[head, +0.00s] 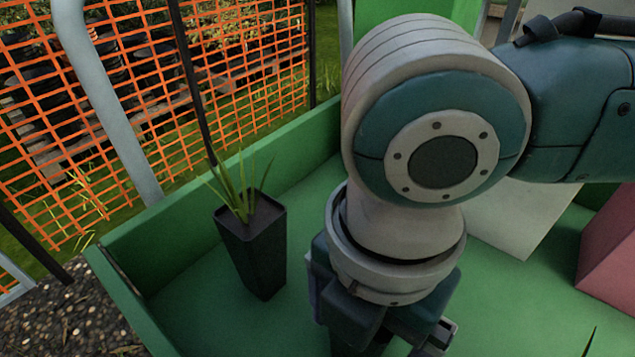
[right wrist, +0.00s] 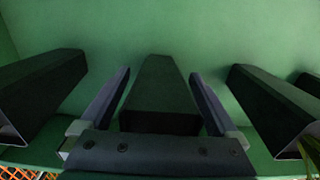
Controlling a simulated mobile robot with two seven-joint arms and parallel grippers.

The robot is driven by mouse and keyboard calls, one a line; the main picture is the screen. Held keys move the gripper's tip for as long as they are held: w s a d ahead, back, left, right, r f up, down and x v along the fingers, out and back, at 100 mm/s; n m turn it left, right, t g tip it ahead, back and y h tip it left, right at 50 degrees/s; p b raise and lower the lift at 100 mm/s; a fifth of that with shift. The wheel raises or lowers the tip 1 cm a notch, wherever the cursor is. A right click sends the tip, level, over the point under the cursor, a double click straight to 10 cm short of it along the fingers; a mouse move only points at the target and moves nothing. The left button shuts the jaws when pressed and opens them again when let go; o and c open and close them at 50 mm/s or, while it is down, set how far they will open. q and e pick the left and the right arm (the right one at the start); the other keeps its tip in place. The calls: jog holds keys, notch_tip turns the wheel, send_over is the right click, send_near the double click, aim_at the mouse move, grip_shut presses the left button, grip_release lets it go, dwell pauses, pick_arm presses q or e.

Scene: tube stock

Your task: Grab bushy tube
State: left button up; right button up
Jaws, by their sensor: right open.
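In the head view, a dark square tube (head: 255,250) with several thin upright grassy leaves stands in the green tray (head: 200,210), left of my right arm. In the right wrist view, my right gripper (right wrist: 160,85) is open, with one finger on each side of a dark tapering tube (right wrist: 160,95). The tube shows between the fingers with no clear contact. Its plant is not visible, so I cannot tell whether it is the bushy one. In the head view my right arm hides most of this gripper and what is below it. My left gripper is not in view.
In the right wrist view, dark tubes flank the fingers at left (right wrist: 40,95) and right (right wrist: 275,105), with another at the far right edge. Leaves (right wrist: 312,150) show in the lower right corner. In the head view, a pink block (head: 610,250) stands right; orange mesh fencing (head: 240,70) is beyond the tray.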

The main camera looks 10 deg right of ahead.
jog(key=shift+f, duration=0.55)
jog(key=shift+r, duration=0.15)
grip_shut()
